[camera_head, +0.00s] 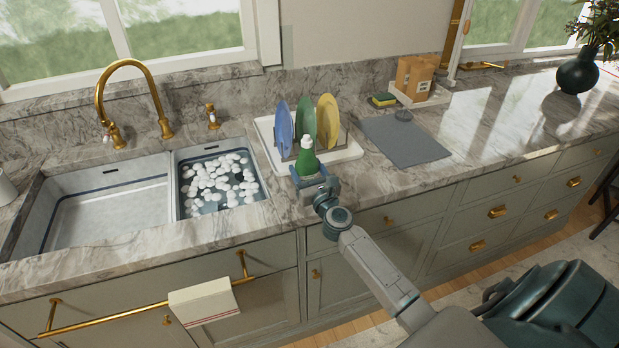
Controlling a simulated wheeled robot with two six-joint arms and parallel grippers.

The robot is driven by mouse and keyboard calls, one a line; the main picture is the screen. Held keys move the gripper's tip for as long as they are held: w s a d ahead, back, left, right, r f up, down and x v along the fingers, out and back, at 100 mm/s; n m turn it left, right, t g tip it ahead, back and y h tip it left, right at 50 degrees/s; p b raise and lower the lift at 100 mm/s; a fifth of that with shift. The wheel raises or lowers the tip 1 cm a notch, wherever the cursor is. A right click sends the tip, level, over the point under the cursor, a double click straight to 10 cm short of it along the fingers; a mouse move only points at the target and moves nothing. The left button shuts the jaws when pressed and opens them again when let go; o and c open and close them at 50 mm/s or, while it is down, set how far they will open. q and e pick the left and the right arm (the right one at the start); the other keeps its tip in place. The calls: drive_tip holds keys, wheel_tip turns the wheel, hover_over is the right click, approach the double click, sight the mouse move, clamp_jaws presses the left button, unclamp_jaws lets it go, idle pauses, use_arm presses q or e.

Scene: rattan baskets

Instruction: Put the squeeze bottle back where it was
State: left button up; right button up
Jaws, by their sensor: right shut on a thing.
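The green squeeze bottle (307,160) with a white cap stands upright at the front of the white dish rack tray. My right gripper (312,183) is shut on its lower part, reaching in from the front right. The gripper hides the bottle's base, so I cannot tell whether it touches the counter or the tray. My left gripper is not in view.
A dish rack tray (342,154) holds blue, green and yellow plates right behind the bottle. A double sink (105,205) with foam lies left. A grey mat (405,140), a sponge (383,99) and a brown box (414,76) are right. The counter's right side is mostly clear.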

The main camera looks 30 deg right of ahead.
sight(309, 175)
drive_tip(key=shift+w+d, duration=0.45)
drive_tip(key=shift+w, duration=0.1)
drive_tip(key=f+b, duration=0.2)
drive_tip(key=d+f, duration=0.1)
drive_tip(key=shift+w+b, duration=0.35)
drive_tip(key=shift+b, duration=0.05)
drive_tip(key=shift+a+f, duration=0.1)
drive_tip(key=shift+f, duration=0.25)
drive_tip(key=shift+b, duration=0.35)
drive_tip(key=o, duration=1.2)
drive_tip(key=shift+f, duration=0.1)
